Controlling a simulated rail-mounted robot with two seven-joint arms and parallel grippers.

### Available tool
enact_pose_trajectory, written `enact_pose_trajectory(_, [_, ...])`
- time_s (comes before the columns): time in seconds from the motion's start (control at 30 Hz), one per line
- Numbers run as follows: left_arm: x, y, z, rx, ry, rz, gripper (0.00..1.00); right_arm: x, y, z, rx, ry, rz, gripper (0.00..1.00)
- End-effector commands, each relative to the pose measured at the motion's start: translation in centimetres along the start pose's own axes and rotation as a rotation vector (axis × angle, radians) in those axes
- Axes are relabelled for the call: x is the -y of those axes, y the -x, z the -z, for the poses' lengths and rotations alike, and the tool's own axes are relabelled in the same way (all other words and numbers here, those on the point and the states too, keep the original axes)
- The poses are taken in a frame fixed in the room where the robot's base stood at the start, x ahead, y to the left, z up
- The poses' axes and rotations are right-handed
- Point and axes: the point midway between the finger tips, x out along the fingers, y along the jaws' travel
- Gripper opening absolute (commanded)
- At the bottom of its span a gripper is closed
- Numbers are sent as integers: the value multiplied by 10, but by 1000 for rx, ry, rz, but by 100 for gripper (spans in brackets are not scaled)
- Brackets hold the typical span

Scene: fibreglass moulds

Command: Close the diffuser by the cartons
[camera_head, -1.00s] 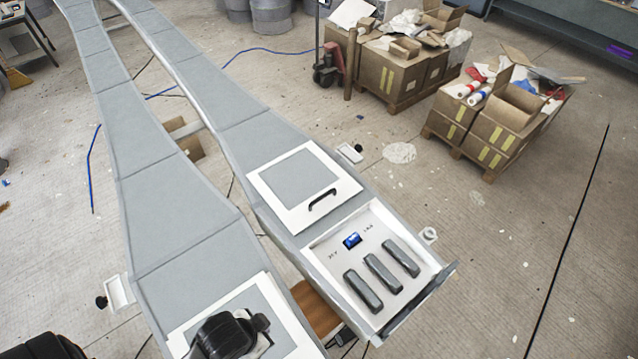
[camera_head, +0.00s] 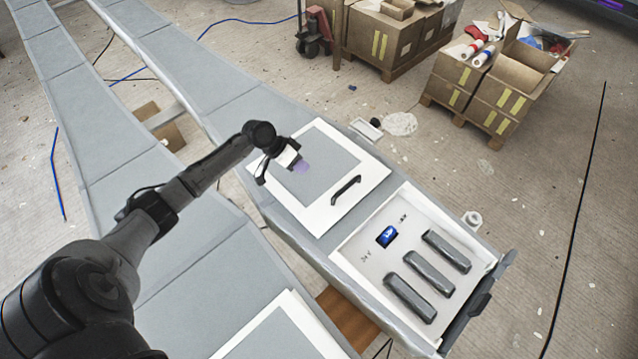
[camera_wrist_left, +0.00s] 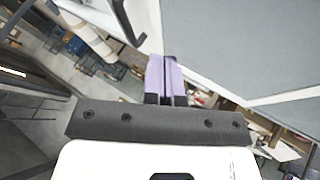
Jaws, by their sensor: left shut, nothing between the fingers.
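The diffuser by the cartons is the right-hand grey mould. Its white-framed grey panel (camera_head: 313,173) with a black bar handle (camera_head: 346,189) lies beside an open white compartment (camera_head: 345,250). In it are a small blue-screened device (camera_head: 387,236) and three dark grey bars (camera_head: 428,272). My left gripper (camera_head: 303,167) is shut and empty, its purple fingertips over the panel, left of the handle; contact cannot be told. In the left wrist view the shut fingers (camera_wrist_left: 166,80) show beside the panel (camera_wrist_left: 245,45), with a black handle (camera_wrist_left: 128,20) at upper left. My right gripper is out of view.
Cartons on pallets (camera_head: 492,85) stand beyond the mould. A second long grey mould (camera_head: 120,150) runs alongside on the left, with a white-framed panel (camera_head: 262,324) at its near end. A brown wooden piece (camera_head: 347,318) lies between them. Open floor (camera_head: 540,220) is at right.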

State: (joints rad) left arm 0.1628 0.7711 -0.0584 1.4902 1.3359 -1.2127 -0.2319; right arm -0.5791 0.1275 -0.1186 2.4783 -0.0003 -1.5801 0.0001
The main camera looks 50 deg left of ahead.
Motion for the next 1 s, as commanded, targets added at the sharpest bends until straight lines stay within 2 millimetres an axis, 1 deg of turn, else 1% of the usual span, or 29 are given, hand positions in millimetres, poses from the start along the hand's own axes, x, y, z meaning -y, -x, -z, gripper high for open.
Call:
enact_pose_trajectory(0.17, [0,-24,3,-5,6,-6,0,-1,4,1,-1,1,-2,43])
enact_pose_trajectory(0.4, [-1,-70,2,-3,6,-5,0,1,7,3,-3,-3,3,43])
enact_pose_trajectory(0.57, [-1,-97,2,-3,4,-4,0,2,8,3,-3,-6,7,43])
enact_pose_trajectory(0.6, [-10,-94,4,-2,2,-4,0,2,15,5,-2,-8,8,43])
enact_pose_trajectory(0.7, [-21,-98,5,-2,2,-4,0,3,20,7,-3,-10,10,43])
enact_pose_trajectory(0.9, [-34,-105,5,-1,3,-3,0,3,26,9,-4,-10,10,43])
enact_pose_trajectory(1.0, [-36,-106,5,-1,3,-3,0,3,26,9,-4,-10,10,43])
